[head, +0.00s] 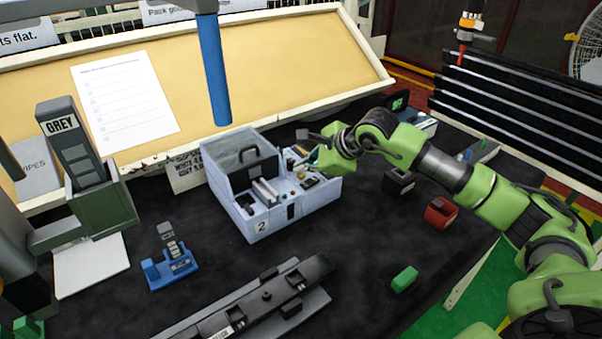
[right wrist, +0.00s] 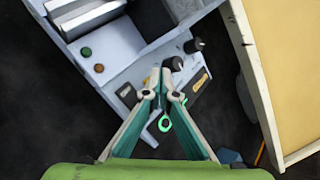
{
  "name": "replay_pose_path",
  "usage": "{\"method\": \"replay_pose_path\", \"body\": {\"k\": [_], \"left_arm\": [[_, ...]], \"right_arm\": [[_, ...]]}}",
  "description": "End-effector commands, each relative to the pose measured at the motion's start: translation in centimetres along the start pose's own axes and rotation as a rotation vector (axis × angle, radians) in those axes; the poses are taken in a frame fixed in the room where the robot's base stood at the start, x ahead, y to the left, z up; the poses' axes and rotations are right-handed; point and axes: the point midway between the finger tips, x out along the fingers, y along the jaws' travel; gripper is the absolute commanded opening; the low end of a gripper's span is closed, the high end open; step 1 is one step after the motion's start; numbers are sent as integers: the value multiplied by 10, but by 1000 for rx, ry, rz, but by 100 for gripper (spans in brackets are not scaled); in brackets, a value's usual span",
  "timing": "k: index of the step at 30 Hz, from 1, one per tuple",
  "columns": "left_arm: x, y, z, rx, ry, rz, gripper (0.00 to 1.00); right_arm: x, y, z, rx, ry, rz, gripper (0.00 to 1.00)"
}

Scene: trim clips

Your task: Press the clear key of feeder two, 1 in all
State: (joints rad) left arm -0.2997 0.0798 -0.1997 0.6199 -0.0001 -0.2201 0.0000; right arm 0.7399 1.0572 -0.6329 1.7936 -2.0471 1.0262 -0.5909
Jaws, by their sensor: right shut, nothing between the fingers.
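Feeder two (head: 262,225) is a pale blue-grey machine with a "2" label, standing on the dark table mid-picture. Its sloped panel has small buttons, knobs and dark pads; it also shows in the right wrist view (right wrist: 115,65), with a green button (right wrist: 85,52) and a reddish-brown button (right wrist: 98,68). I cannot tell which control is the clear key. My right gripper (head: 305,165) is at the panel's right side. In the right wrist view its fingertips (right wrist: 163,97) are together and empty, over the panel's dark pads and black knobs; contact cannot be told. My left gripper is not clearly seen.
A blue post (head: 213,70) hangs above the feeder. A grey dispenser (head: 75,150) and a blue stand (head: 170,262) are at left, and a dark rail (head: 265,300) in front.

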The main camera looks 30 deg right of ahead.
Motion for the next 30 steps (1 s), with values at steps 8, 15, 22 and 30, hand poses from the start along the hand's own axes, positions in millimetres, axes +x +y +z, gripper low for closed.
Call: {"method": "replay_pose_path", "body": {"k": [8, 15, 22, 30], "left_arm": [[-5, 0, 0, 0, 0, 0, 40], [-5, 0, 0, 0, 0, 0, 40], [-14, 0, -1, 0, 0, 0, 40], [-28, 0, -2, 1, 0, 0, 40]], "right_arm": [[-8, -6, 6, 0, -1, -1, 0], [-8, -6, 6, 0, -1, -1, 0], [-20, -15, 14, 0, -2, -2, 0], [-39, -29, 28, -1, -2, -3, 0]]}}
